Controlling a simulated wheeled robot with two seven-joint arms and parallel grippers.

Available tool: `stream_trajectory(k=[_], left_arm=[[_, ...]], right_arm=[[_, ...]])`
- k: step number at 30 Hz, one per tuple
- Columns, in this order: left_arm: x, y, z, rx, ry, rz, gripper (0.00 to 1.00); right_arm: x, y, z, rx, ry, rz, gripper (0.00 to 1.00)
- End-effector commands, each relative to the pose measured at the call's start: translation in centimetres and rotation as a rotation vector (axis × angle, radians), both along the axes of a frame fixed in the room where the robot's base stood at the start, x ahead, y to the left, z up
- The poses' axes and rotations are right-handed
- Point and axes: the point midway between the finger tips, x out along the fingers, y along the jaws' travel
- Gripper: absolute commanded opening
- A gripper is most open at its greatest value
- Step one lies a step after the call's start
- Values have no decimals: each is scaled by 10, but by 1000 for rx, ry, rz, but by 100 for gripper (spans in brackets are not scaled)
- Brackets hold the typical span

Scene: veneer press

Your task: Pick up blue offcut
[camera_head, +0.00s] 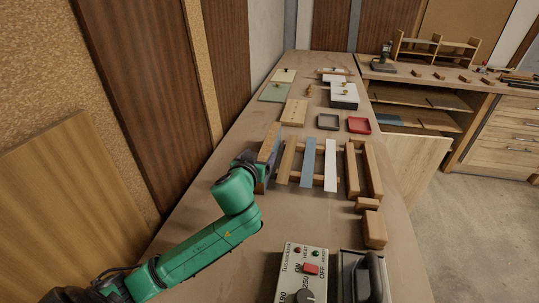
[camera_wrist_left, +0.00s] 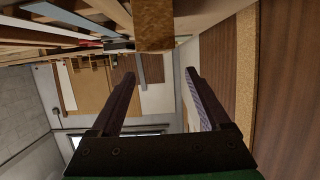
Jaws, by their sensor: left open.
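The blue offcut (camera_head: 307,162) is a flat blue-grey strip in the wooden rack (camera_head: 352,168) on the bench. It lies between a brown wood strip (camera_head: 287,160) on its left and a white strip (camera_head: 331,165) on its right. My left gripper (camera_head: 262,170) is at the rack's left end, to the left of the blue offcut and apart from it. In the left wrist view its two dark fingers (camera_wrist_left: 158,88) stand wide apart with nothing between them. My right gripper does not show.
A control box (camera_head: 303,275) with a red switch stands at the bench's near edge. Wood blocks (camera_head: 374,229) lie right of it. A red tray (camera_head: 359,125) and a dark tray (camera_head: 328,122) sit behind the rack. Tall panels (camera_head: 140,90) lean on the left.

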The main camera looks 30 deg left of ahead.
Motion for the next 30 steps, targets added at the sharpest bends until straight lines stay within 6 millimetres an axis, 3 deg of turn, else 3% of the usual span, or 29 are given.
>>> stream_trajectory(k=[4, 15, 23, 24, 30], left_arm=[[37, 11, -15, 2, -4, 3, 80], [92, 26, -35, -2, -4, 2, 80], [102, 28, -35, -2, -2, -1, 80], [102, 28, -35, -2, -2, -1, 76], [102, 28, -35, -2, -2, -1, 0]], right_arm=[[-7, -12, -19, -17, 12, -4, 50], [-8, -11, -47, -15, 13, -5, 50], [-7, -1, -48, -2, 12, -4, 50], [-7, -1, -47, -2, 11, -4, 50], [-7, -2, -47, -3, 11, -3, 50]])
